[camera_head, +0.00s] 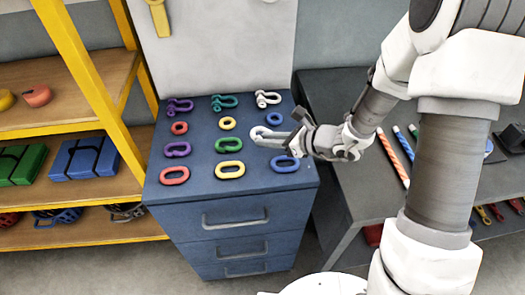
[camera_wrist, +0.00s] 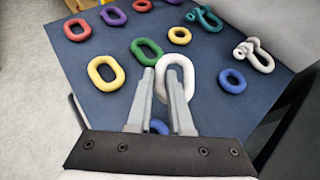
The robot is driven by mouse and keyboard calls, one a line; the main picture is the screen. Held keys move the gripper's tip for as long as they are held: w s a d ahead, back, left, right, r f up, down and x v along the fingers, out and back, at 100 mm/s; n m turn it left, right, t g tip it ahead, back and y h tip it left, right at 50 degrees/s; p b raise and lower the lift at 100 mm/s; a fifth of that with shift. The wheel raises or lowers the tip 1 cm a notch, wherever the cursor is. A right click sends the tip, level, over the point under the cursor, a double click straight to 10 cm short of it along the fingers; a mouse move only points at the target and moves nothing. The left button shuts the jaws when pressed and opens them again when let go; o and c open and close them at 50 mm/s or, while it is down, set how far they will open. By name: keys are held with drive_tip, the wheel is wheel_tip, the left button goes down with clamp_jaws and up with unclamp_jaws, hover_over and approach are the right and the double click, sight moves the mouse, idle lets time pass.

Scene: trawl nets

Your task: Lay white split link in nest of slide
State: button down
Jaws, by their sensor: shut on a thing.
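The white split link (camera_head: 262,134) is an oval link at the right of the blue cabinet top. My gripper (camera_head: 292,138) reaches it from the right and is shut on it. In the wrist view my gripper (camera_wrist: 162,74) has its fingers either side of the link's near left part, and the white split link (camera_wrist: 188,76) extends to the right and beyond the fingertips. Whether the link touches the cabinet top or hangs just above it, I cannot tell. I cannot make out a slide with a nest in either view.
The blue drawer cabinet (camera_head: 235,208) carries rows of coloured shackles, rings and links, including a green link (camera_head: 229,145) and a blue long link (camera_head: 285,164) close to my gripper. A yellow-framed shelf (camera_head: 75,55) stands left. A grey bench (camera_head: 345,195) with striped rods stands right.

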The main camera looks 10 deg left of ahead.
sight(264, 158)
drive_tip(key=shift+s+a+f, duration=0.15)
drive_tip(key=shift+a+f, duration=0.3)
drive_tip(key=shift+a, duration=0.05)
drive_tip(key=shift+f, duration=1.85)
drive_tip(key=shift+f+b, duration=0.2)
drive_tip(key=shift+b, duration=0.2)
drive_tip(key=c, duration=0.8)
unclamp_jaws()
drive_tip(key=shift+r, duration=0.1)
